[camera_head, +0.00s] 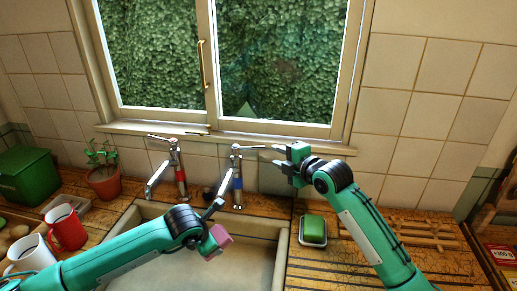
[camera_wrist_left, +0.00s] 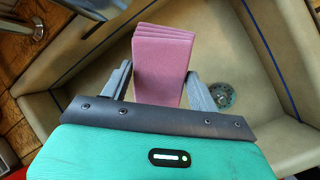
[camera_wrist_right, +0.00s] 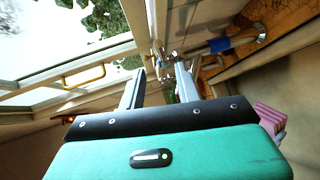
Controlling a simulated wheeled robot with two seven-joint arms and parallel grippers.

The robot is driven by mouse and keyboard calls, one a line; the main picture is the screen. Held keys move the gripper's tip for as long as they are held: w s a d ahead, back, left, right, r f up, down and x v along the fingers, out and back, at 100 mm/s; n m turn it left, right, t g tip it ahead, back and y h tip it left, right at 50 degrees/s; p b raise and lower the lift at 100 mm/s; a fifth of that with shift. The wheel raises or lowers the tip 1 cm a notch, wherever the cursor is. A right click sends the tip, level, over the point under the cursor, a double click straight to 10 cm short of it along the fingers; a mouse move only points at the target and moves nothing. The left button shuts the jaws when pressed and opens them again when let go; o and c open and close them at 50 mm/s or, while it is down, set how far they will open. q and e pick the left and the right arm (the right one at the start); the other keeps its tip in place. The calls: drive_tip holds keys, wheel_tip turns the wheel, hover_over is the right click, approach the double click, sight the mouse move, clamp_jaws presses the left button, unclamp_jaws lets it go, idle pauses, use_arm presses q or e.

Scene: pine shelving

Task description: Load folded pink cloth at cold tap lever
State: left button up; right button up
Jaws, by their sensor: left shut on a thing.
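The folded pink cloth (camera_head: 218,240) is held over the sink by my left gripper (camera_head: 212,236). In the left wrist view the folded cloth (camera_wrist_left: 163,62) stands between the two fingers (camera_wrist_left: 158,88), its layered edge pointing away. The cold tap (camera_head: 237,180) has a blue band and stands behind the sink; its lever (camera_head: 252,147) points right. My right gripper (camera_head: 279,154) is at the lever's right end. In the right wrist view its fingers (camera_wrist_right: 158,78) are apart, with tap metal seen between and beyond them. I cannot tell whether they touch the lever.
The tap with a red band (camera_head: 179,172) stands left of the cold tap. The sink (camera_head: 262,228) lies below the arms. A green soap block (camera_head: 314,228) sits right of the sink. A potted plant (camera_head: 104,180), a red mug (camera_head: 66,229) and a white mug (camera_head: 32,254) stand left.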

sight(258, 148)
drive_tip(key=x, duration=1)
drive_tip(key=shift+w+a, duration=0.2)
drive_tip(key=shift+w, duration=0.1)
clamp_jaws()
